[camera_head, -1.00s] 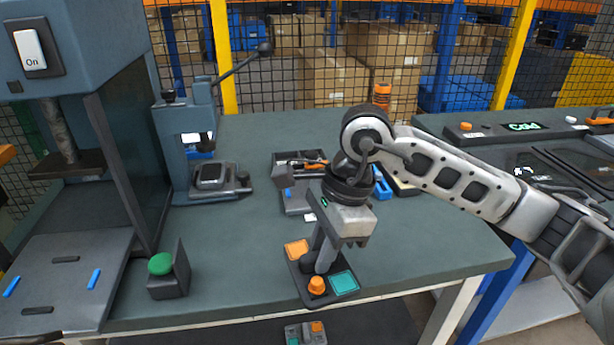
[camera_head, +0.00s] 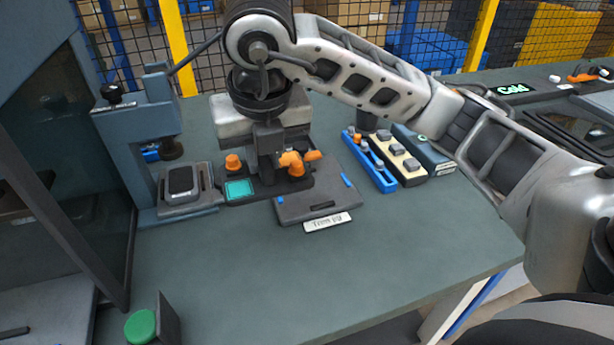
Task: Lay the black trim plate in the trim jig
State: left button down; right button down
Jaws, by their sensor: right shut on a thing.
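My right gripper (camera_head: 268,172) is shut on the black trim plate (camera_head: 238,189), which has a teal patch and an orange knob at its left end. The gripper and the jig's clamp hide much of the plate's middle and right end. The trim jig (camera_head: 318,205) is a dark fixture with small blue pegs, an orange clamp and a "Trim jig" label at its front. The plate is at the jig's back left, its left end past the jig's edge. I cannot tell whether it touches the jig. My left gripper is not in view.
A small lever press (camera_head: 140,130) stands left, its base (camera_head: 182,185) close to the plate's left end. A blue tray (camera_head: 369,163) and a cream tray (camera_head: 402,160) stand right of the jig. A green button (camera_head: 140,326) is front left. The front bench top is clear.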

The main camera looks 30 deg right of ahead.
jog(key=w+d+f, duration=0.1)
jog(key=d+f, duration=0.1)
jog(key=d, duration=0.1)
jog(key=w+d+f, duration=0.2)
jog(key=d+f, duration=0.1)
jog(key=d, duration=0.1)
jog(key=w+d+f, duration=0.1)
jog(key=d+f, duration=0.2)
jog(key=d, duration=0.1)
jog(key=shift+w+d+f, duration=0.1)
jog(key=shift+w, duration=0.3)
jog(key=shift+w+d+f, duration=0.15)
jog(key=shift+d+f, duration=0.2)
jog(key=shift+f, duration=0.15)
jog(key=shift+s+p+x, duration=0.2)
jog(key=shift+p+x, duration=0.05)
jog(key=shift+x, duration=0.65)
jog(key=shift+s+p+x, duration=0.2)
jog(key=shift+p+x, duration=0.05)
jog(key=shift+x, duration=0.6)
jog(key=shift+d+f, duration=0.1)
jog(key=shift+f, duration=0.05)
jog(key=c, duration=1.7)
grip_release()
jog(key=shift+f, duration=0.1)
jog(key=o, duration=0.4)
